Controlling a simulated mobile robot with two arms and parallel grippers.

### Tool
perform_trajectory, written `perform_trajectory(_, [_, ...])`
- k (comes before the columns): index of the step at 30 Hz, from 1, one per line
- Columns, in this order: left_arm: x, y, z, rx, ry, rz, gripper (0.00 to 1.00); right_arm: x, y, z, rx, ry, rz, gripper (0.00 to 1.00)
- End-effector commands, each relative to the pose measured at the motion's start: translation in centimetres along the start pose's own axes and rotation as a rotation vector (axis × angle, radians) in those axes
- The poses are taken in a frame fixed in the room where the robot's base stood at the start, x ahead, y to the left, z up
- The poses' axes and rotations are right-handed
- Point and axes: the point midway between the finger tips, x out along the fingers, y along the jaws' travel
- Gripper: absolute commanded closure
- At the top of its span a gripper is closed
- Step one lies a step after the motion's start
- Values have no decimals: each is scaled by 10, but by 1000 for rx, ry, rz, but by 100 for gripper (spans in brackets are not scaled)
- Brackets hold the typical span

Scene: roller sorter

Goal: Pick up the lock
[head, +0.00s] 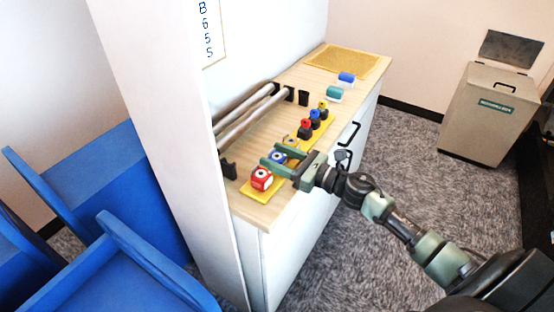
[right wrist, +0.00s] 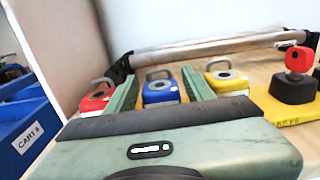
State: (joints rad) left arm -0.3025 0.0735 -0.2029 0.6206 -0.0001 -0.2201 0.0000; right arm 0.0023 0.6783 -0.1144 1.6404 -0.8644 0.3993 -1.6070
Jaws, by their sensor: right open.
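Three padlock-like locks stand in a row: a red lock (head: 261,179), a blue lock (head: 278,157) and a yellow lock (head: 291,141), the last partly hidden by my gripper. My right gripper (head: 268,154) is open and reaches over the counter, its fingers on either side of the blue lock. In the right wrist view the blue lock (right wrist: 160,92) sits between the two green fingers, with the red lock (right wrist: 95,98) outside on the left and the yellow lock (right wrist: 226,82) outside on the right. I cannot tell whether either finger touches the blue lock. My left gripper is not in view.
Metal rollers (head: 245,115) run behind the locks beside a white panel. Key-like pieces with black bases (head: 304,130) stand on a yellow strip labelled KEYS (right wrist: 285,112). Blue and teal rolls (head: 346,78) and a yellow mat (head: 345,60) lie farther back. Blue carts (head: 110,180) stand left.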

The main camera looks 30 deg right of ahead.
Motion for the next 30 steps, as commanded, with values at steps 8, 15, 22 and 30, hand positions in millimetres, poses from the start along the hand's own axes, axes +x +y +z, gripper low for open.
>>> perform_trajectory(8, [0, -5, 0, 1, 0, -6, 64, 0, 0, 0, 0, 0, 0, 92])
perform_trajectory(15, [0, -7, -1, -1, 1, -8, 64, -1, 0, 0, 0, -1, 0, 100])
perform_trajectory(22, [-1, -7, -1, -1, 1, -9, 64, -1, 0, 12, -4, -1, 2, 100])
perform_trajectory(30, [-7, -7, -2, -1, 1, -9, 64, -1, 0, 67, -11, -1, 3, 100])
